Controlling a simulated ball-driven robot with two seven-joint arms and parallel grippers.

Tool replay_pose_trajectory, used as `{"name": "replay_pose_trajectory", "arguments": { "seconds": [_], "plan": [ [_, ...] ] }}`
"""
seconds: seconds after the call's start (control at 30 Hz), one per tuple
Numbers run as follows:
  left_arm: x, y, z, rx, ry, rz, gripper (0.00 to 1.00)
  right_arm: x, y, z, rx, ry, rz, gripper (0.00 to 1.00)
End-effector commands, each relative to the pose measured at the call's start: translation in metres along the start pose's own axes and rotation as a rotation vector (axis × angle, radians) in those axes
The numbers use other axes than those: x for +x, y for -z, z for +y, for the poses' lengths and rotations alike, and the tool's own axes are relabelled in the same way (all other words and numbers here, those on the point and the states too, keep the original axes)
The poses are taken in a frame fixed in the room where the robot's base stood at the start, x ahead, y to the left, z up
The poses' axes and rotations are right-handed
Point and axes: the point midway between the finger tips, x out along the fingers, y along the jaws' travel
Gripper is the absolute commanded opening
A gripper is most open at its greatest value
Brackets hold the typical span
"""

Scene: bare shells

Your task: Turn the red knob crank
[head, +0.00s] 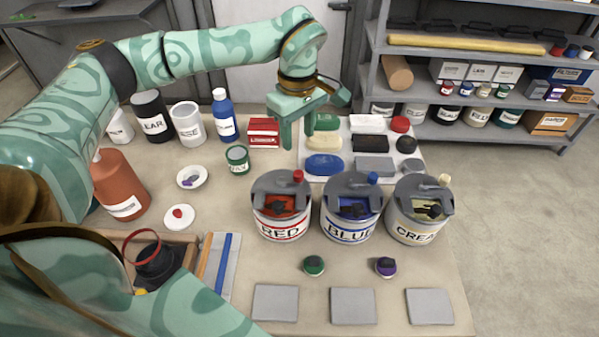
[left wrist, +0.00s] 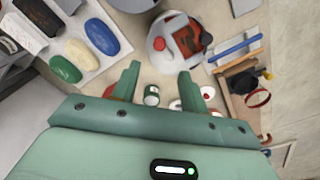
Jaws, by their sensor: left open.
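The red knob (head: 298,176) sits on the grey crank lid of the can marked RED (head: 283,226), the leftmost of three lidded cans. Red shows through the lid's opening. In the left wrist view the red knob (left wrist: 158,43) and its lid lie beyond the fingertips, near the top. My left gripper (head: 298,132) is open and empty, fingers pointing down, behind the RED can and apart from the knob. Its two fingers also show in the left wrist view (left wrist: 160,82). My right gripper is in neither view.
The BLUE can (head: 351,229) and the cream can (head: 416,231) stand right of the RED can. A green-labelled tin (head: 238,160) and a red box (head: 263,133) stand behind left. A board with coloured blocks (head: 362,181) lies behind. Grey pads (head: 276,303) lie in front.

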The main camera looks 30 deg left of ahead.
Motion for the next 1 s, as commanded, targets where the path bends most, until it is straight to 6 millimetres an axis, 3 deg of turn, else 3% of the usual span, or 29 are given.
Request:
{"name": "replay_pose_trajectory", "arguments": {
  "seconds": [0.03,0.1,0.4,0.6,0.87,0.9,1.0],
  "plan": [
    [0.019,-0.001,-0.001,0.001,0.007,-0.003,0.44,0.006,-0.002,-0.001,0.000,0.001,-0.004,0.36],
    [0.038,-0.001,-0.001,0.000,0.007,-0.002,0.44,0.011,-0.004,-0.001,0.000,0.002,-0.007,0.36],
    [0.101,0.000,-0.001,0.000,0.004,-0.001,0.44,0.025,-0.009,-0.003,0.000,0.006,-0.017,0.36],
    [0.116,0.000,0.000,0.000,0.002,-0.001,0.44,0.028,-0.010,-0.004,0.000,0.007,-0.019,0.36],
    [0.117,0.000,0.000,0.000,0.000,0.000,0.44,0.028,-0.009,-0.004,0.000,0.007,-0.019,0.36],
    [0.117,0.000,0.000,0.000,0.000,0.000,0.41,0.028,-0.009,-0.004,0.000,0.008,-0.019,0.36],
    [0.117,0.000,0.000,0.000,0.000,0.000,0.14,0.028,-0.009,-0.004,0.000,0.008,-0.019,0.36]
  ]
}}
